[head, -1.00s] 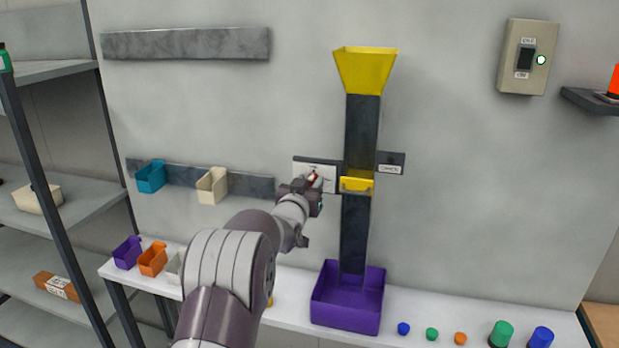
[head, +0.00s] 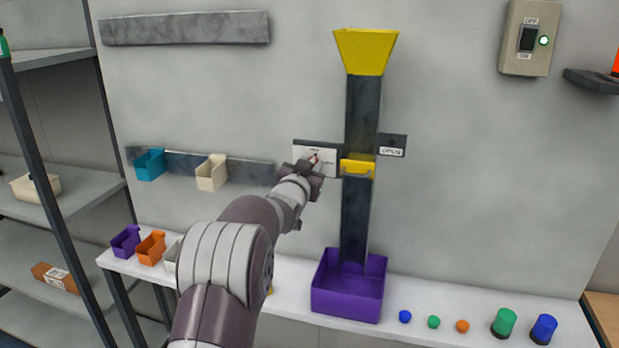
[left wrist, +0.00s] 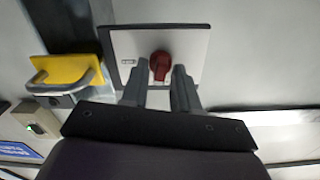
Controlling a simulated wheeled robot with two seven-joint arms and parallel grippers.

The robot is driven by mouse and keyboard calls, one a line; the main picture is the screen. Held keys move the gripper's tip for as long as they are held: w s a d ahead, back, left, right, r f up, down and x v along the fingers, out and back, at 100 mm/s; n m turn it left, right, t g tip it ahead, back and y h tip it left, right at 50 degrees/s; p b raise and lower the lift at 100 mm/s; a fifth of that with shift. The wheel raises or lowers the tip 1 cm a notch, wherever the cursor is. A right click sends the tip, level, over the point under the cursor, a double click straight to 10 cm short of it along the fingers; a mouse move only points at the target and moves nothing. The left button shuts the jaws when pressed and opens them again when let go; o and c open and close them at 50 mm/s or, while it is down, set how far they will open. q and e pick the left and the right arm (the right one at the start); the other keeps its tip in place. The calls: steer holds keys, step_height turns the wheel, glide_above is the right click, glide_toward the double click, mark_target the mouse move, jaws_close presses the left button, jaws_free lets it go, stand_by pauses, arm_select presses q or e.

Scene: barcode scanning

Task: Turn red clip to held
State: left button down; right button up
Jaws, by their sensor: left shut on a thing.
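The red clip (left wrist: 160,66) is a small dark-red knob on a white plate (left wrist: 190,45) on the wall. In the left wrist view it lies between the fingertips of my left gripper (left wrist: 159,84), which is shut on it. In the head view my left gripper (head: 314,168) reaches the white plate (head: 318,154), left of the yellow-handled gate (head: 357,168); only a bit of the red clip (head: 314,159) shows. The plate's small print is too small to read. My right gripper is not in view.
A dark chute (head: 362,110) with a yellow funnel (head: 366,48) runs down to a purple bin (head: 345,300). A sign (head: 391,147) right of the chute reads OPEN. The yellow handle (left wrist: 66,75) is close beside the plate. A switch box (head: 529,38) hangs at upper right.

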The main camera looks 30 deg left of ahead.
arm_select(q)
steer(key=shift+d+f+m+b, duration=0.1)
steer(key=shift+m+b, duration=2.85)
steer(key=shift+m, duration=0.9)
steer(key=shift+f+m+b, duration=0.1)
steer(key=shift+m+b, duration=2.8)
steer(key=shift+m, duration=0.95)
steer(key=shift+r, duration=0.1)
steer(key=c, duration=1.2)
jaws_free()
steer(key=shift+o, duration=0.2)
steer(key=shift+w, duration=0.1)
